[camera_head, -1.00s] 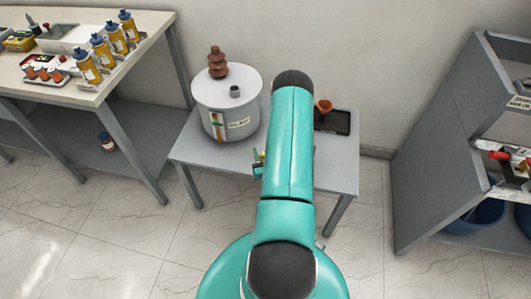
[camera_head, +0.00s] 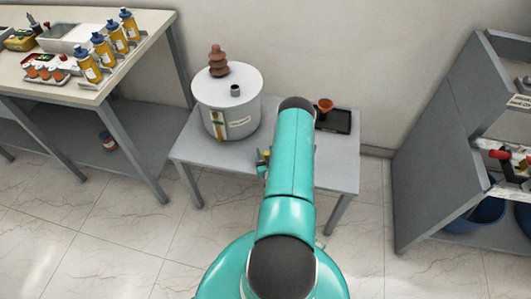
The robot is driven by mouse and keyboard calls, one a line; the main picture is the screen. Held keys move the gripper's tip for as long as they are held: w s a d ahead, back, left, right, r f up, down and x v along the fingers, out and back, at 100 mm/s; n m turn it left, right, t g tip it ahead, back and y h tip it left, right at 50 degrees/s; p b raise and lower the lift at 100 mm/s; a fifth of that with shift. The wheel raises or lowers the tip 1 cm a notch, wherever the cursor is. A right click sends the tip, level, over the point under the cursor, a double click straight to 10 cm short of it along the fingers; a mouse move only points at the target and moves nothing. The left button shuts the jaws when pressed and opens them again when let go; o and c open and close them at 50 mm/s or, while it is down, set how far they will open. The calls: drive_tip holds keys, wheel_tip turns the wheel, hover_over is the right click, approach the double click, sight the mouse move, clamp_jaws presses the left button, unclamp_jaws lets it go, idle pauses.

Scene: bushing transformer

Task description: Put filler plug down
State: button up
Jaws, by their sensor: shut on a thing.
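The end of my arm is mostly hidden behind my own teal arm link. Only a small part of my gripper (camera_head: 263,161), dark and teal with a yellow spot, shows left of the link, over the low grey table (camera_head: 205,155). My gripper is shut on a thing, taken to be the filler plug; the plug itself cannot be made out. The white-topped transformer tank (camera_head: 228,112) stands at the table's left, with a brown ribbed bushing (camera_head: 218,62) and a short grey filler neck (camera_head: 236,90) on its lid.
A black tray (camera_head: 343,122) with an orange-brown funnel (camera_head: 324,105) is at the table's back right. A workbench (camera_head: 140,35) with yellow bottles (camera_head: 103,50) stands left, a grey shelf unit (camera_head: 440,130) right. The table's right front is bare.

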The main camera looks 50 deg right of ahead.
drive_tip(key=shift+f, duration=0.1)
drive_tip(key=o, duration=1)
drive_tip(key=shift+c, duration=0.2)
drive_tip(key=shift+s+a, duration=0.1)
drive_tip(key=shift+s, duration=0.05)
drive_tip(key=v, duration=1.1)
drive_tip(key=shift+s+a, duration=0.2)
drive_tip(key=shift+s, duration=0.1)
drive_tip(key=shift+w, duration=0.1)
